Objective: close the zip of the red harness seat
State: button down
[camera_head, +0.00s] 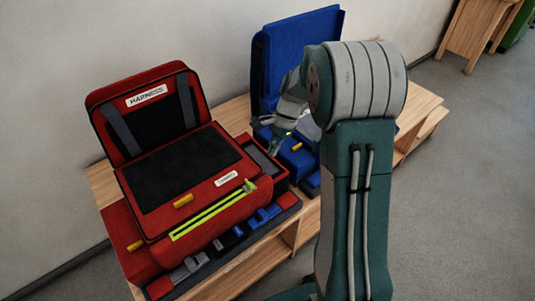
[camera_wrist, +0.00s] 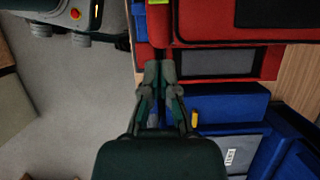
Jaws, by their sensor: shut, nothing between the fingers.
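The red harness seat (camera_head: 160,160) stands on a wooden bench, its backrest raised and labelled. A yellow-green zip (camera_head: 208,214) runs along its front edge. A larger yellow-green piece, seemingly the slider (camera_head: 249,186), is at the zip's right end. In the wrist view a bit of yellow-green (camera_wrist: 158,2) shows at the top edge beside the red seat (camera_wrist: 205,22). My gripper (camera_head: 275,148) is right of the red seat, in front of the blue seat and apart from the zip. In the wrist view my gripper's fingers (camera_wrist: 160,72) are together and empty, near the red seat's side.
A blue seat (camera_head: 300,50) stands behind my arm on the wooden bench (camera_head: 104,180). An orange tab (camera_head: 183,200) is on the red seat, another (camera_head: 135,246) at its left. A front tray holds blue and grey items (camera_head: 262,217). Open floor (camera_head: 460,190) lies right.

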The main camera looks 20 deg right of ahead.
aim_at(254, 185)
jog(key=x, duration=0.8)
jog(key=shift+a+r, duration=0.1)
jog(key=shift+a, duration=0.05)
jog(key=shift+s+a+r, duration=0.1)
jog(key=shift+s+a, duration=0.1)
jog(key=shift+a, duration=0.4)
jog(key=shift+s+a+r, duration=0.1)
jog(key=shift+s+a, duration=0.1)
jog(key=shift+a, duration=0.35)
jog(key=shift+s+a+f, duration=0.1)
jog(key=shift+s+a, duration=0.05)
jog(key=shift+a, duration=0.4)
jog(key=shift+a, duration=0.1)
jog(key=s+a, duration=0.2)
jog(key=a, duration=0.5)
jog(key=s+a, duration=0.3)
jog(key=a, duration=0.5)
jog(key=s+a, duration=0.2)
jog(key=a, duration=0.6)
jog(key=shift+s, duration=0.3)
